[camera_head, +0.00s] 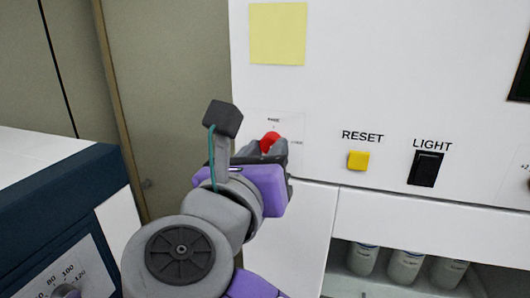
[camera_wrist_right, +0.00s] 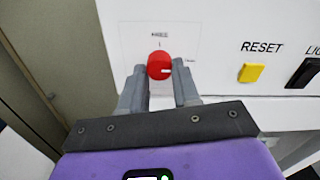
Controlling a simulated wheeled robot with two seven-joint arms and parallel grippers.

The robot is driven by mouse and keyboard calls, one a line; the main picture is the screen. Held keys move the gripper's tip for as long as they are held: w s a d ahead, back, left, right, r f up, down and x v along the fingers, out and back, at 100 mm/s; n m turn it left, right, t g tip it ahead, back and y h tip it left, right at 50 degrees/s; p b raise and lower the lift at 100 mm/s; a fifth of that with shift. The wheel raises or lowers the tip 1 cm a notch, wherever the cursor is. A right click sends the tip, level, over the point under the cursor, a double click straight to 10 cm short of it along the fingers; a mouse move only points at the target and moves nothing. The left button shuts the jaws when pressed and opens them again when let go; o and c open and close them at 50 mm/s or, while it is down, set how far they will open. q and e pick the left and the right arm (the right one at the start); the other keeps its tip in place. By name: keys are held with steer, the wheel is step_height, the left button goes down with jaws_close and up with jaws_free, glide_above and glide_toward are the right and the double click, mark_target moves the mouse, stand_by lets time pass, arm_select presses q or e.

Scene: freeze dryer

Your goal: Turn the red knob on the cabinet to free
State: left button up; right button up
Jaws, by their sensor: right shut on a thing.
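The red knob (camera_head: 270,141) is on the white front of the cabinet (camera_head: 380,80), below a yellow note. In the right wrist view the knob (camera_wrist_right: 160,65) sits between the fingertips, with a white mark on its lower right side. A small label with print surrounds it, too small to read fully. My right gripper (camera_head: 268,150) is at the knob, and its two grey fingers also show in the right wrist view (camera_wrist_right: 161,82), shut on the knob's sides. Part of the knob is hidden by the fingers in the head view. My left gripper is not in view.
A yellow RESET button (camera_head: 358,160) and a black LIGHT switch (camera_head: 426,168) are right of the knob. A blue and white machine (camera_head: 60,195) with a dial stands at the left.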

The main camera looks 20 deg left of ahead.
steer(key=shift+n, duration=0.4)
steer(key=n+p, duration=0.2)
steer(key=n, duration=0.1)
steer(key=shift+r+n, duration=0.1)
steer(key=shift+n, duration=0.2)
steer(key=n+p, duration=0.1)
steer(key=n, duration=0.2)
steer(key=shift+n, duration=0.4)
steer(key=n, duration=0.4)
steer(key=shift+d+p, duration=0.1)
steer(key=shift+p, duration=0.2)
steer(key=n, duration=0.5)
steer(key=shift+n, duration=0.4)
steer(key=o, duration=1.1)
steer(key=shift+c, duration=0.2)
